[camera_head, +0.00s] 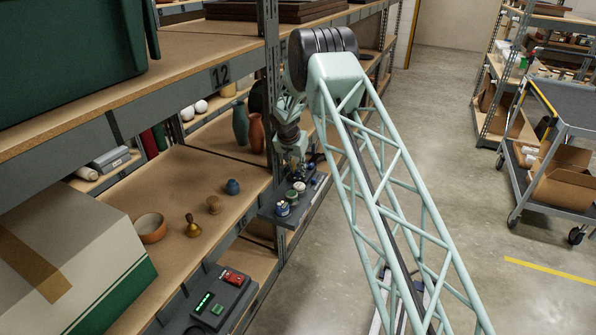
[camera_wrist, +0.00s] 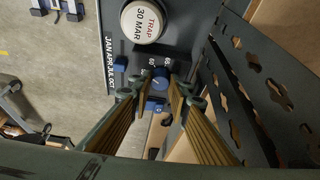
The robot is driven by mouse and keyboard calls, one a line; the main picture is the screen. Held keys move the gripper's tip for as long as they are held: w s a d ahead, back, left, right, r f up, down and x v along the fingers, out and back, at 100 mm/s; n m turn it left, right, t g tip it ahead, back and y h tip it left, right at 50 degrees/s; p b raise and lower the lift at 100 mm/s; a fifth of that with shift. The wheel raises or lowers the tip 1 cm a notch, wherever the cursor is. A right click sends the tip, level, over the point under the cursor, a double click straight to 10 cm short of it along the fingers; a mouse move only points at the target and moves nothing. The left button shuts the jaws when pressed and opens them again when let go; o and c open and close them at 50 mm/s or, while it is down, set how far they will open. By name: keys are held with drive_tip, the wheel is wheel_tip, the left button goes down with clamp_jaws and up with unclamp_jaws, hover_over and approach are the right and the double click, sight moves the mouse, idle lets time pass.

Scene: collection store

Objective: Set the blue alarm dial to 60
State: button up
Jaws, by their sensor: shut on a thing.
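The blue alarm dial (camera_wrist: 160,77) is a small round knob on a dark panel (camera_wrist: 185,25) in the wrist view. Small white numbers stand beside its far edge, only partly readable; I cannot tell its setting. My gripper (camera_wrist: 162,88) has one finger on each side of the dial and is shut on it. In the head view my gripper (camera_head: 293,152) is above a dark ledge (camera_head: 268,214) on the shelf front, and the dial cannot be made out there.
A white disc (camera_wrist: 143,21) marked "TRAP 30 MAR" sits beyond the dial. A blue tab (camera_wrist: 120,63) is left of it, by month letters. A perforated upright (camera_wrist: 262,95) stands close on the right. Vases (camera_head: 240,124) stand on the shelf near my arm.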

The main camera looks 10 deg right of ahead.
drive_tip(key=o, duration=0.8)
drive_tip(key=shift+r, duration=0.2)
drive_tip(key=shift+s+a+r, duration=0.15)
drive_tip(key=shift+r, duration=0.35)
drive_tip(key=shift+v, duration=5.25)
drive_tip(key=shift+o, duration=0.3)
drive_tip(key=shift+s, duration=0.1)
